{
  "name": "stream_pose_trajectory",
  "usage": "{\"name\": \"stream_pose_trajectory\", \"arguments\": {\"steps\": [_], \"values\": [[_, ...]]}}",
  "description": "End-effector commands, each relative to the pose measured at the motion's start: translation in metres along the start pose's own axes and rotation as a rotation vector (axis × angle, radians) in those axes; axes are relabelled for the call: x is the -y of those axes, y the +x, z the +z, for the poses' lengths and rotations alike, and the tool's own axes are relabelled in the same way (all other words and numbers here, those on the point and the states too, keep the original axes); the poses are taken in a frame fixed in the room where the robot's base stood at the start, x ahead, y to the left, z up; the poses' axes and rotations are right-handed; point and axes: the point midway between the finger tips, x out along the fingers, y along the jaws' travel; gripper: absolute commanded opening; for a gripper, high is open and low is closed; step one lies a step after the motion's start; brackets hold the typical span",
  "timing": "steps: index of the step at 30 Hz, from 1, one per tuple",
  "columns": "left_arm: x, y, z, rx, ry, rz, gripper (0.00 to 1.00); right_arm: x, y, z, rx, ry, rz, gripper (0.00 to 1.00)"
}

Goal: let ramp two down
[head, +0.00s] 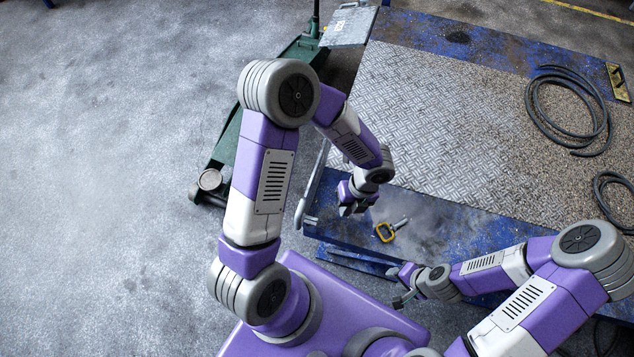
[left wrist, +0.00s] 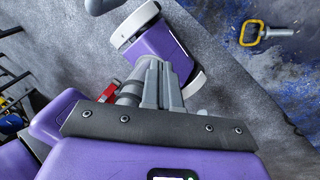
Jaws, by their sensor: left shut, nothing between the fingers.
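A blue-edged platform (head: 430,130) with a chequer-plate top fills the right of the head view. A grey plate with a small white label (head: 349,24) stands tilted at its far left corner; I cannot tell whether this is ramp two. A pin with a yellow loop handle (head: 390,229) lies on the near blue edge; it also shows in the left wrist view (left wrist: 266,32). My left gripper (head: 350,208) is over the near left corner, left of the pin; its fingers (left wrist: 160,82) are shut and empty. My right gripper (head: 402,299) is near the front edge, its fingers too small to judge.
A green trolley jack (head: 228,140) stands on the floor along the platform's left side, partly behind my left arm. A coiled black hose (head: 570,110) and a yellow level-like piece (head: 618,82) lie at the platform's right. The grey floor at left is clear.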

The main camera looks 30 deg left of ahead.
Motion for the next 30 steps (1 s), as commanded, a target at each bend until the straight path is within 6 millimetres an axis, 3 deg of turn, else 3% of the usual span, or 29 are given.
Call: {"name": "stream_pose_trajectory", "arguments": {"steps": [1, 3, 6, 9, 14, 26, 30], "values": [[-0.003, -0.02, 0.011, 0.064, 0.109, 0.03, 0.0, 0.002, -0.006, 0.0, 0.0, 0.0, 0.0, 0.39], [-0.008, -0.037, 0.025, 0.134, 0.236, 0.079, 0.0, 0.003, -0.009, 0.0, 0.0, 0.0, 0.0, 0.39], [-0.012, -0.055, 0.038, 0.197, 0.349, 0.133, 0.0, 0.004, -0.011, 0.0, 0.0, 0.0, 0.0, 0.39], [-0.014, -0.059, 0.044, 0.223, 0.399, 0.16, 0.0, 0.004, -0.011, 0.0, 0.0, 0.0, 0.0, 0.39], [-0.017, -0.04, 0.049, 0.224, 0.407, 0.168, 0.0, 0.002, -0.004, 0.0, 0.0, 0.0, 0.0, 0.39], [-0.026, 0.041, 0.069, 0.221, 0.405, 0.166, 0.0, -0.008, 0.021, -0.001, 0.0, 0.0, 0.0, 0.39], [-0.048, 0.039, 0.079, 0.223, 0.4, 0.164, 0.0, -0.008, 0.02, -0.001, 0.0, 0.0, 0.0, 0.39]]}}
